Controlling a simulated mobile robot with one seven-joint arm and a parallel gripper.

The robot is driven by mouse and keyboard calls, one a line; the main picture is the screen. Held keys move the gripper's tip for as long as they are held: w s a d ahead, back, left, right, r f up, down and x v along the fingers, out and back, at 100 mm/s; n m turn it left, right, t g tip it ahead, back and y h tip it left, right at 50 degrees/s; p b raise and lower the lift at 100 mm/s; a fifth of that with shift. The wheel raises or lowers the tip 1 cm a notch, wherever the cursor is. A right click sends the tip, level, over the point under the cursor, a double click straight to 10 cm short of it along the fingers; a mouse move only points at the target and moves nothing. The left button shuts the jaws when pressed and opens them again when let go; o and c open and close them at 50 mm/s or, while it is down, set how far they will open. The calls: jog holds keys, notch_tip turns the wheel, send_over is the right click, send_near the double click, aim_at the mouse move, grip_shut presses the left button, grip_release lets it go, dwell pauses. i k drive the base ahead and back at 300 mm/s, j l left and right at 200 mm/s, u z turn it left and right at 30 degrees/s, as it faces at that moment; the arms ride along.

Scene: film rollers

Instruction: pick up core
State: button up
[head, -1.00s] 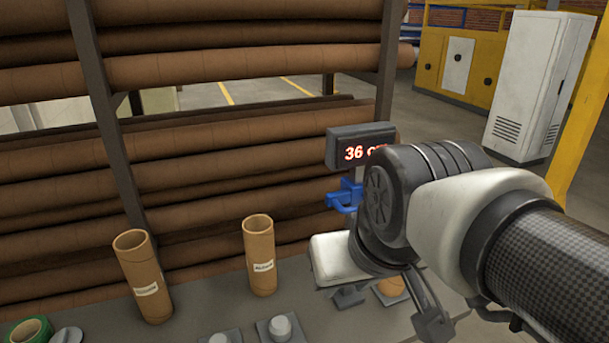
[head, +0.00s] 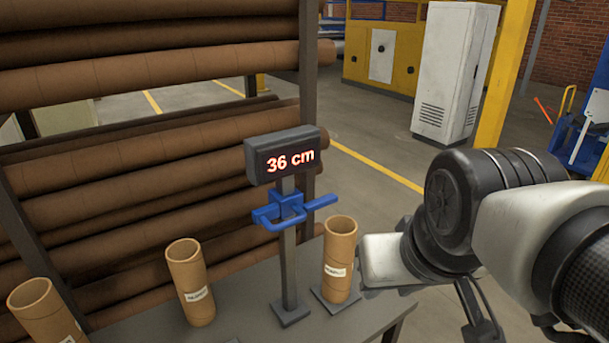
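Three brown cardboard cores with white labels stand on the grey bench in the head view. One core (head: 340,255) stands upright on a small dark plate right of the gauge post. Another core (head: 189,285) stands left of the post, and a third core (head: 45,315) is cut off at the lower left. A gauge post with blue arms (head: 289,208) and a display (head: 284,157) reading 36 cm stands between the first two. My gripper (head: 478,315) is to the right of the right core, partly hidden behind my arm. I cannot tell whether it is open.
A rack of long brown tubes (head: 170,72) fills the left, behind the bench (head: 245,325). Open floor (head: 375,125) with a yellow line lies beyond the bench. A white cabinet (head: 455,70), a yellow post (head: 510,75) and yellow machinery (head: 385,45) stand at the back.

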aim_at(340, 231)
jog(key=i+l+u, duration=0.1)
jog(key=l, duration=0.3)
jog(key=i+l+u, duration=0.15)
jog(key=l, duration=0.2)
jog(key=i+l+u, duration=0.1)
jog(key=l, duration=0.3)
jog(key=i+l+u, duration=0.1)
jog(key=l, duration=0.3)
